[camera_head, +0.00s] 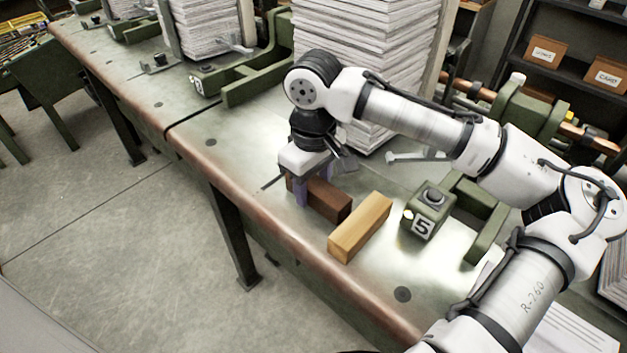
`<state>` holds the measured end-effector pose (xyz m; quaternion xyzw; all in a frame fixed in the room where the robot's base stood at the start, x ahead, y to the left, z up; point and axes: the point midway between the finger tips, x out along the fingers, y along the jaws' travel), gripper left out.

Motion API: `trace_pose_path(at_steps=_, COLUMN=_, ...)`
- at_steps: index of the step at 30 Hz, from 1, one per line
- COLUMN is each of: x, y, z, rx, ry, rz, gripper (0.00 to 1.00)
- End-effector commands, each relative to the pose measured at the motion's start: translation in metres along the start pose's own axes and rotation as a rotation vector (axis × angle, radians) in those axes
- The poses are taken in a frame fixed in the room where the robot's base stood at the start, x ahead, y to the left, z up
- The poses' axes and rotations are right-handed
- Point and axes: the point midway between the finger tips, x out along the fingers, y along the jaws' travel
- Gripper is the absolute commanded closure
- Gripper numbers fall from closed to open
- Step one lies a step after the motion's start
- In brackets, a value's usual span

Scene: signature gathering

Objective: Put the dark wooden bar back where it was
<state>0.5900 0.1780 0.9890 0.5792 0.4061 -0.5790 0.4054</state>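The dark wooden bar (331,203) lies on the metal bench top, near its front edge. My gripper (313,190) points down over the bar's left end, with a purplish finger on the near side and another partly visible behind. The bar's left end is between or right beside the fingers. I cannot tell from this view whether they are pressing on it. A light wooden bar (360,228) lies on the bench just right of the dark bar, at a different angle, with a narrow gap between them.
A green block marked 5 (425,222) with a black knob stands right of the light bar, beside a green frame (483,243). A tall paper stack (385,45) rises behind my gripper. The bench (225,170) is clear to the left, up to its front edge.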

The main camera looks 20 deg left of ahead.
Motion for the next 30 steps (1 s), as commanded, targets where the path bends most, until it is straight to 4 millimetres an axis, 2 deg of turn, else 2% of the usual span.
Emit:
trace_pose_path(at_steps=3, x=0.000, y=0.000, z=0.000, rx=0.000, ry=0.000, rz=0.000, gripper=0.42)
trace_pose_path(at_steps=10, x=-0.001, y=0.000, z=0.000, rx=0.000, ry=0.000, rz=0.001, gripper=0.42)
trace_pose_path(at_steps=14, x=-0.008, y=0.001, z=0.000, rx=0.000, ry=-0.001, rz=0.003, gripper=0.42)
trace_pose_path(at_steps=17, x=-0.019, y=0.001, z=-0.001, rx=-0.001, ry=0.001, rz=0.004, gripper=0.42)
trace_pose_path(at_steps=24, x=-0.073, y=0.000, z=-0.001, rx=-0.001, ry=0.003, rz=0.002, gripper=0.42)
trace_pose_path(at_steps=30, x=-0.111, y=0.000, z=-0.001, rx=0.000, ry=0.002, rz=0.001, gripper=0.42)
